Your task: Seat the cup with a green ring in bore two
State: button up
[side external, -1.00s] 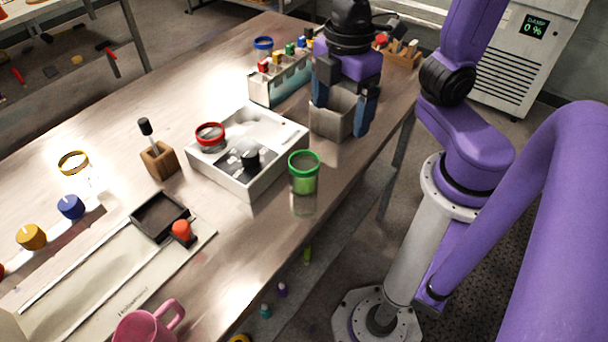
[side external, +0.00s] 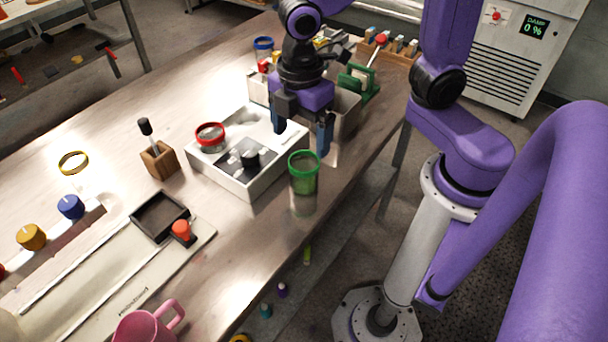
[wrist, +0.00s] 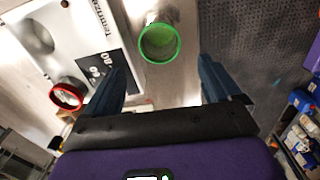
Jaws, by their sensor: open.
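The cup with a green ring (side external: 303,175) stands upright on the table beside the white tray's right corner. In the wrist view the cup (wrist: 159,43) shows from above as a green ring, ahead of and between my fingers. My gripper (side external: 301,143) is open and empty, above and behind the cup, fingers pointing down. It also shows open in the wrist view (wrist: 163,88). The white tray (side external: 217,180) has a round hollow (wrist: 38,40) in the wrist view. I cannot tell which place is bore two.
A red-ringed cup (side external: 210,136) and a black knob (side external: 250,158) are in the tray. A wooden block with a brush (side external: 158,160) is left of the tray. The table's right edge runs close to the green-ringed cup.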

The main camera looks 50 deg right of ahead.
aim_at(303, 152)
jog(key=shift+d+f, duration=0.2)
jog(key=shift+f, duration=1.95)
jog(key=shift+d+f, duration=0.2)
jog(key=shift+f, duration=1.95)
jog(key=c, duration=1.2)
jog(key=shift+r, duration=0.2)
jog(key=shift+r, duration=1.25)
jog(key=shift+s+r, duration=0.15)
jog(key=shift+r, duration=0.15)
jog(key=shift+s+d+r, duration=0.95)
jog(key=shift+s+r, duration=0.65)
jog(key=shift+s, duration=0.45)
jog(key=shift+s+d+r, duration=1)
jog(key=shift+s+r, duration=0.55)
jog(key=shift+s, duration=0.45)
jog(key=shift+s+d+r, duration=0.95)
jog(key=shift+s+r, duration=0.65)
jog(key=shift+s, duration=0.45)
